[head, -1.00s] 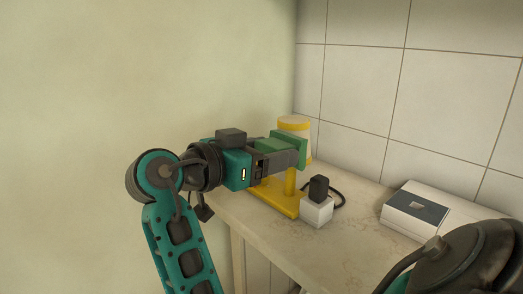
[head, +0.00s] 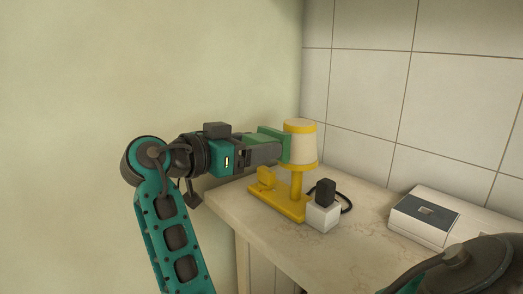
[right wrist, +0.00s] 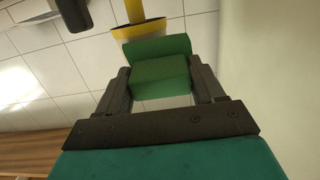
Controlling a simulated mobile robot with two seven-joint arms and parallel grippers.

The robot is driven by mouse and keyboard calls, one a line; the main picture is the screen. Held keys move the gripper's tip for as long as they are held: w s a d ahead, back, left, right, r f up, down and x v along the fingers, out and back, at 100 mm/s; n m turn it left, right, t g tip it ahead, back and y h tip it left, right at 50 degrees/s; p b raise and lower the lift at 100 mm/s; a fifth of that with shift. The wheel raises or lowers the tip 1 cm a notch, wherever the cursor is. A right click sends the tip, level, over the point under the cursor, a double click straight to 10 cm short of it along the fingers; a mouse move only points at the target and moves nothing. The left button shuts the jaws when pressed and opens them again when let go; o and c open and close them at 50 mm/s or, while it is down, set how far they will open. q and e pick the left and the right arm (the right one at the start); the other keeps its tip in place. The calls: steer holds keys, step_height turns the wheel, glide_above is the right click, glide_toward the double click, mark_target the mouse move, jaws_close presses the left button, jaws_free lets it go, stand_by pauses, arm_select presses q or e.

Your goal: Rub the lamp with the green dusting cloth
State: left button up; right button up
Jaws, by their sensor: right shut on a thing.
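The lamp (head: 301,147) stands upright on the countertop, with a cream shade rimmed in yellow, a yellow stem and a flat yellow base. My right gripper (head: 277,151) is at the left of the shade, shut on the green dusting cloth (head: 270,134). The cloth looks like a thick green block with a flat face, beside the shade's left side; whether it touches is unclear. In the right wrist view the cloth (right wrist: 160,78) sits between both fingers, with the lamp's yellow rim (right wrist: 139,29) just beyond it. My left gripper is not in view.
A white cube with a black plug (head: 323,216) and dark cable stands right of the lamp base. A white box (head: 424,217) lies farther right. The countertop (head: 290,246) is clear in front. A tiled wall (head: 370,85) rises behind, and a plain wall at left.

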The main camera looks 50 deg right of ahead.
steer(key=shift+w, duration=0.3)
steer(key=shift+w+a+r, duration=0.1)
steer(key=shift+a, duration=0.9)
steer(key=shift+w+a+r, duration=0.1)
steer(key=shift+a+r, duration=0.05)
steer(key=shift+a, duration=0.8)
steer(key=shift+w+a+r, duration=0.1)
steer(key=shift+a, duration=0.9)
steer(key=shift+a, duration=0.1)
steer(key=a, duration=0.2)
steer(key=shift+w+a+r+b, duration=0.15)
steer(key=shift+a+r+b, duration=0.05)
steer(key=shift+a+b, duration=0.15)
steer(key=shift+f, duration=0.1)
